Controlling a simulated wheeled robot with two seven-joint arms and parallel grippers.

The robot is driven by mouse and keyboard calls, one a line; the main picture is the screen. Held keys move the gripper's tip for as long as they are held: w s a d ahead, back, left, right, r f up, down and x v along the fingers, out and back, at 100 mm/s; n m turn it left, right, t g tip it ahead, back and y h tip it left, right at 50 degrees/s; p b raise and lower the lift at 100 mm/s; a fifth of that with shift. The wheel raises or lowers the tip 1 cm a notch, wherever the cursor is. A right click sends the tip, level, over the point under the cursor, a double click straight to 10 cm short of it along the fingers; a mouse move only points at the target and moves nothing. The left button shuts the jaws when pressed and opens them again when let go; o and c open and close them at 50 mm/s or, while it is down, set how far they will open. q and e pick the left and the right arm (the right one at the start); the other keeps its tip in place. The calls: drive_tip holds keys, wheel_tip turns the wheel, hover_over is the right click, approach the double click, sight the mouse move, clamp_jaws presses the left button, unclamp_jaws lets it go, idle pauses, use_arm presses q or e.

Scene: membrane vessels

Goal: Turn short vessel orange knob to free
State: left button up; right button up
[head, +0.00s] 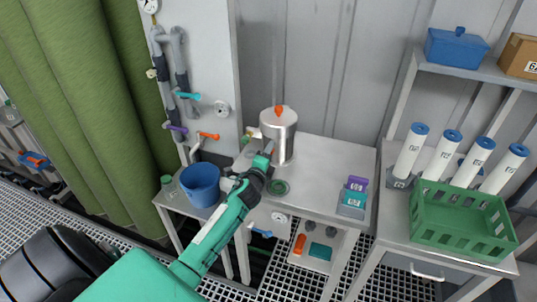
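A short silver cylindrical vessel (287,147) stands on the metal table, with an orange knob (278,111) on top of its lid. My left arm reaches up from the lower left. My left gripper (267,150) is at the vessel's lower left side, below the orange knob and apart from it. The gripper is small in the picture, and I cannot tell whether its fingers are open or touch the vessel. It hides part of the vessel's lower left edge. My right gripper is out of view.
A blue bucket (200,187) stands left of my forearm. Pipes with an orange lever (209,135), a purple lever (177,128) and a teal lever (188,96) are on the wall panel. Purple and teal boxes (352,198) sit at the table's right. A green crate (458,238) stands farther right.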

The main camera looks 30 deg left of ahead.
use_arm(q)
drive_tip(key=b+v, duration=0.2)
drive_tip(key=v, duration=1.2)
drive_tip(key=shift+a, duration=0.1)
idle(0.3)
